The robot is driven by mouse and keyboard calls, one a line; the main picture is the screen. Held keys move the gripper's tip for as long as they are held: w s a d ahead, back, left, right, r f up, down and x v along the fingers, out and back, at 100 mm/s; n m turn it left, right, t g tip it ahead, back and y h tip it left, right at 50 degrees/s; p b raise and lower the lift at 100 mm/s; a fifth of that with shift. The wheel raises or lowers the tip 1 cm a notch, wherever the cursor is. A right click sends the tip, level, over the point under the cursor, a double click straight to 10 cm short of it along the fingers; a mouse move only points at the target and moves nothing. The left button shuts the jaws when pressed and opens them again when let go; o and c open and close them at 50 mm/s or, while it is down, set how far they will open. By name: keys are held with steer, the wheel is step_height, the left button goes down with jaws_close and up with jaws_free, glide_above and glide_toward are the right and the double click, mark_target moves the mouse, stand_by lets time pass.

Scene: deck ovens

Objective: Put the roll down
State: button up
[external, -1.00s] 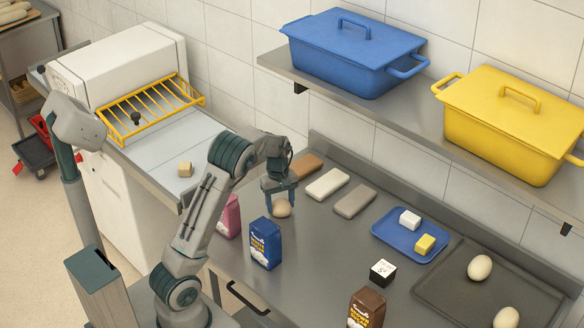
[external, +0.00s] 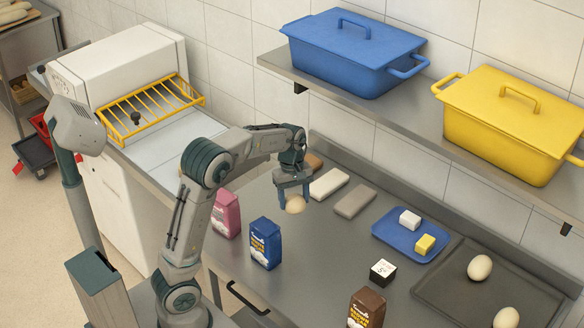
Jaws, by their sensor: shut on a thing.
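The roll (external: 295,205) is a small round beige piece between the fingertips of my gripper (external: 294,196). My gripper points down and is shut on the roll, over the steel counter (external: 325,240) behind the blue carton. The roll is at or just above the counter; I cannot tell whether it touches. The fingers hide part of its top.
A pink carton (external: 226,214) and a blue carton (external: 265,243) stand in front of the roll. A white block (external: 328,184), a grey block (external: 354,202) and a partly hidden brown block (external: 314,162) lie behind. A blue tray (external: 382,234) and a dark tray (external: 440,294) are at right.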

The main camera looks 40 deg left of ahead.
steer(key=s+d+r+m+p, duration=0.1)
steer(key=s+d+m, duration=0.1)
steer(key=d, duration=0.8)
steer(key=s+d+m+p, duration=0.1)
steer(key=s+d+m, duration=0.1)
steer(key=d, duration=0.9)
steer(key=w+a+f, duration=0.2)
steer(key=w+a+f+p, duration=0.1)
steer(key=w+a+f, duration=0.1)
steer(key=w+a, duration=0.1)
steer(key=w+a+f+p, duration=0.1)
steer(key=w+a+f, duration=0.1)
steer(key=a, duration=0.1)
steer(key=shift+w+a+f, duration=0.2)
steer(key=shift+w+f, duration=0.05)
steer(key=shift+f, duration=0.1)
steer(key=shift+f+p, duration=0.45)
steer(key=shift+f, duration=1.6)
steer(key=shift+f, duration=0.1)
steer(key=shift+f, duration=0.15)
steer(key=o, duration=1)
steer(key=shift+c, duration=0.2)
